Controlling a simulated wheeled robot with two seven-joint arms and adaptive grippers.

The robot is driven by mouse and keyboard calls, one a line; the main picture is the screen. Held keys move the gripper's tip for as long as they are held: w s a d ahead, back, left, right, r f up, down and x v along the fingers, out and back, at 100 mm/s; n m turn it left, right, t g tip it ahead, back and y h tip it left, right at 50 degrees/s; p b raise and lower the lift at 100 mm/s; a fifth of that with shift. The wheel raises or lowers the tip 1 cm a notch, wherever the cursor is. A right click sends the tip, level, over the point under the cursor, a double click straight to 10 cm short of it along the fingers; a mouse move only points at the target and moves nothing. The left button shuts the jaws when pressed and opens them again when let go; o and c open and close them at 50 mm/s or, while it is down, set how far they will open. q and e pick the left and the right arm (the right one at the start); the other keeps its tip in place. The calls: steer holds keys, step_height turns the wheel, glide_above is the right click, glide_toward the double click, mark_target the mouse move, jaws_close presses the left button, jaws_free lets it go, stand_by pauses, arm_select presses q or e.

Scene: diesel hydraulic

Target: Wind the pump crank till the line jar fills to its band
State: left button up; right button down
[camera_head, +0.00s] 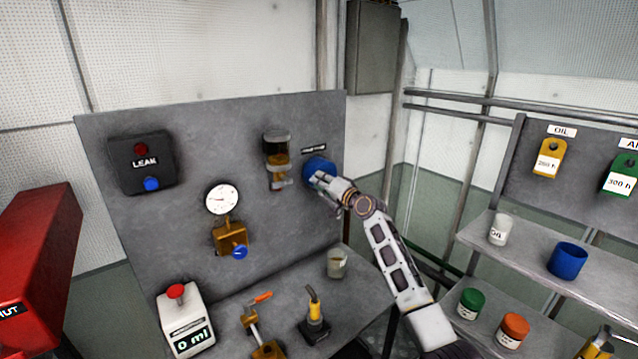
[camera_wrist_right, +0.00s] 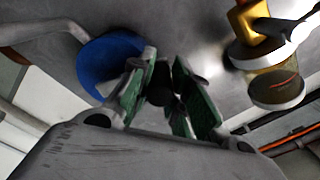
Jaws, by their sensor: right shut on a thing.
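The blue round pump (camera_head: 313,166) is on the grey panel's right side, under a small dark label. My right gripper (camera_head: 322,182) is at its front, shut on the pump crank, which is mostly hidden. In the right wrist view the pump is a blue disc (camera_wrist_right: 100,62), and the green-padded fingers (camera_wrist_right: 162,92) close around a small dark knob. The line jar (camera_head: 276,148), clear with brownish contents, is left of the pump. It also shows in the wrist view (camera_wrist_right: 277,86), with a thin reddish line; its fill level against the band is unclear. My left gripper is out of view.
A pressure gauge (camera_head: 222,199), a brass valve with a blue knob (camera_head: 239,252) and a leak box (camera_head: 142,162) are on the panel. A shelf rack (camera_head: 500,237) stands right.

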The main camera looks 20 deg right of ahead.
steer(key=c, duration=1.3)
jaws_free()
steer(key=v, duration=1.2)
